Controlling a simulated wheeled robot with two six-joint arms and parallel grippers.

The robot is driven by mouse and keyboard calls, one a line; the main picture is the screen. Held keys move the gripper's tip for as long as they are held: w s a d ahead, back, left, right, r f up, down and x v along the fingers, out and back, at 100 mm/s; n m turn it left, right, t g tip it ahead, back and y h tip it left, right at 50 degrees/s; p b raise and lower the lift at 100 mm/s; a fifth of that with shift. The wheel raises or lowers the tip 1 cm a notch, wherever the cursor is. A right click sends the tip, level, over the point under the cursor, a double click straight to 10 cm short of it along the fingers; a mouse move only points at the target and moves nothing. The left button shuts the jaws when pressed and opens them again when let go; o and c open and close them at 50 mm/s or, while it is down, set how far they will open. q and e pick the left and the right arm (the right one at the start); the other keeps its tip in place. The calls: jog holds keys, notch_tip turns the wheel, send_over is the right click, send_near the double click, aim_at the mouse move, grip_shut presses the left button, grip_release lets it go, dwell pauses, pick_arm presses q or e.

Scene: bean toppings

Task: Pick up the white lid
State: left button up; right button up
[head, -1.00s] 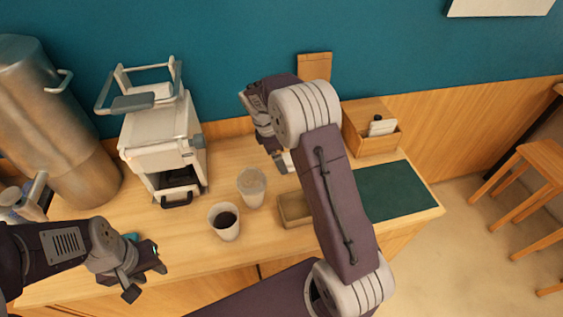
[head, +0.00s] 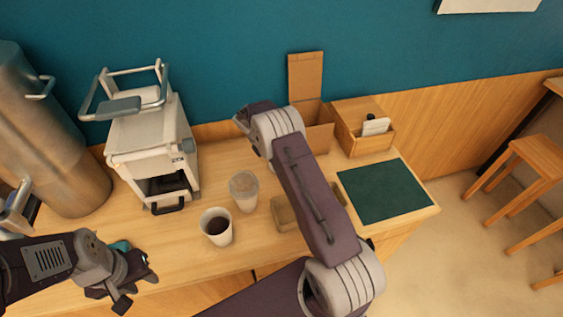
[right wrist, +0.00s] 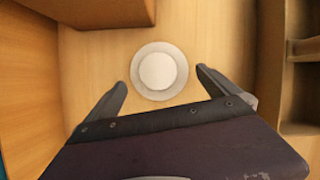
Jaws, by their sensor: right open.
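The white lid (right wrist: 159,72) lies flat on the wooden surface in the right wrist view, a round disc with a raised centre. My right gripper (right wrist: 162,80) is open, its two fingers apart on either side of the lid's lower part in the picture, with nothing held. I cannot tell the height between fingers and lid. In the head view the lid is not visible, and my right arm hides most of its gripper. My left gripper (head: 136,284) hangs over the counter's front left, its fingers apart and empty.
Wooden walls flank both sides. In the head view, a cup with dark contents (head: 216,238), a pale cup (head: 243,190), a white machine (head: 150,140), a wooden box (head: 352,140) and a green mat (head: 384,190) share the counter.

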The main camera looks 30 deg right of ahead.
jog(key=shift+x, duration=1.05)
jog(key=c, duration=1.1)
